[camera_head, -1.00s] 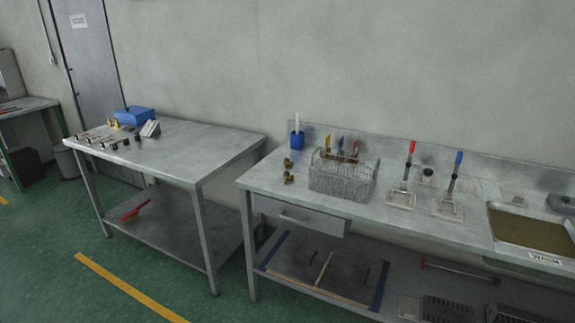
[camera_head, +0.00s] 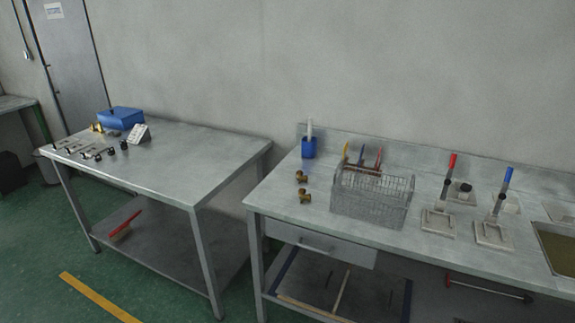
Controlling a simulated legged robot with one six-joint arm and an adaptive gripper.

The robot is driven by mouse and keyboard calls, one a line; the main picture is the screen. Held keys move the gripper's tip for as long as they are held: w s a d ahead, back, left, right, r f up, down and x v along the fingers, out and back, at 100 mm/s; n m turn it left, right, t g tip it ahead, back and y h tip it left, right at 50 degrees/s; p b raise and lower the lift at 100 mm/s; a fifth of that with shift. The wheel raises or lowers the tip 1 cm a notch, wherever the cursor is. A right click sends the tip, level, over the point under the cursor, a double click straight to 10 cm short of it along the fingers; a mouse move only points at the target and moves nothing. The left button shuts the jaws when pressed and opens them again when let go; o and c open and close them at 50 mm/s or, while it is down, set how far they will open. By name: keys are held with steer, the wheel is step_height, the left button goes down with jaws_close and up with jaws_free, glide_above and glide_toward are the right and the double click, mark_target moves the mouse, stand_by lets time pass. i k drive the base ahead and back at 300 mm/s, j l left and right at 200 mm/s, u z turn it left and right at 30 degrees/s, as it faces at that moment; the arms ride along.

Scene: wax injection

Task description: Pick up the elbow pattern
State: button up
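Two small brass-coloured fittings lie on the right-hand metal table, left of the wire basket. The nearer brass piece (camera_head: 305,196) is close to the table's left part, and the farther brass piece (camera_head: 302,177) is just behind it. They are too small to tell which is an elbow. Another small gold-coloured piece (camera_head: 97,128) is on the left table beside the blue box, and its shape is also unclear. My gripper is not in view.
A blue cup (camera_head: 309,148) stands behind the brass pieces. Red- and blue-handled tools stand on plates to the right. The left table (camera_head: 215,160) has a bare right half. A gap separates the two tables.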

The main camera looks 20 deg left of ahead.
mark_target(299, 174)
steer(key=i+j, duration=0.1)
steer(key=j, duration=0.3)
steer(key=i+j, duration=0.15)
steer(key=j, duration=0.25)
steer(key=i+j, duration=0.1)
steer(key=j, duration=0.3)
steer(key=i+j, duration=0.15)
steer(key=j, duration=0.25)
steer(key=i+j, duration=0.1)
steer(key=j, duration=0.3)
steer(key=i+j, duration=0.8)
steer(key=i, duration=0.15)
